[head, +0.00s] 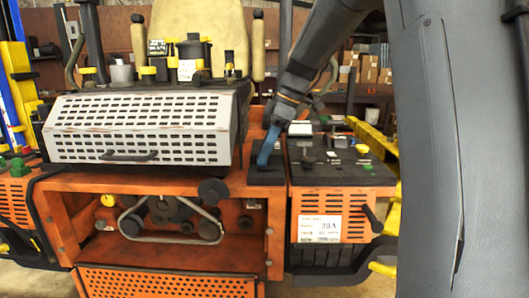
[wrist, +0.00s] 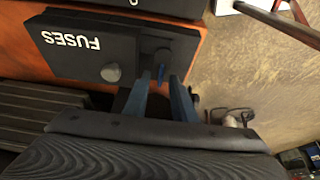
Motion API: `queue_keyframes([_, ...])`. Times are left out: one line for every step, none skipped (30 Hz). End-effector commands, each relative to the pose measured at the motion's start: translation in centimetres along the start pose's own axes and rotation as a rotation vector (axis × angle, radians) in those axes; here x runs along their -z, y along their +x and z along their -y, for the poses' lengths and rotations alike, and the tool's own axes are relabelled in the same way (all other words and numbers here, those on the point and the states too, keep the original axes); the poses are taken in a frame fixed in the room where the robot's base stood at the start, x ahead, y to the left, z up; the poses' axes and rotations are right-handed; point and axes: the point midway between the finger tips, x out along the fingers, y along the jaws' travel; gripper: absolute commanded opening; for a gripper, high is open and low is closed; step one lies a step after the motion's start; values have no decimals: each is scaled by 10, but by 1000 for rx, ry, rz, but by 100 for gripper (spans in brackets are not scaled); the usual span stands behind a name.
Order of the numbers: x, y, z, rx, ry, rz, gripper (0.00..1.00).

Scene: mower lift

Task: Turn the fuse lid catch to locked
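The black fuse lid (wrist: 70,42), marked FUSES, lies on the orange deck in the wrist view, with a round grey knob (wrist: 111,72) on it. In the head view my gripper (head: 266,158) points down at the black fuse box (head: 266,177). The catch is hidden there, and its lock marking cannot be read.
In the head view a white perforated cover (head: 140,128) stands left of the fuse box. A black-topped orange battery box (head: 330,215) with a 30A label stands close on the right. A belt and pulleys (head: 172,215) sit in an open bay below left.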

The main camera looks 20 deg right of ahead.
Motion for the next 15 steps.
queue_keyframes([0,0,0,0,0,0,24])
queue_keyframes([0,0,0,0,0,0,24])
queue_keyframes([0,-2,0,0,0,0,24])
queue_keyframes([0,-3,0,0,0,0,24])
queue_keyframes([0,-6,0,-1,0,0,24])
queue_keyframes([0,-10,-1,-2,0,0,24])
queue_keyframes([0,-14,-1,-4,0,-1,24])
queue_keyframes([0,-19,-1,-4,0,0,24])
queue_keyframes([-1,-25,-1,-4,0,0,24])
queue_keyframes([-1,-30,-1,-4,0,0,24])
queue_keyframes([0,-35,-1,-3,-1,0,24])
queue_keyframes([0,-42,-1,-4,-1,0,24])
queue_keyframes([0,-47,-1,-3,-1,0,24])
queue_keyframes([0,-52,-1,-4,0,0,24])
queue_keyframes([0,-58,-1,-3,0,0,24])
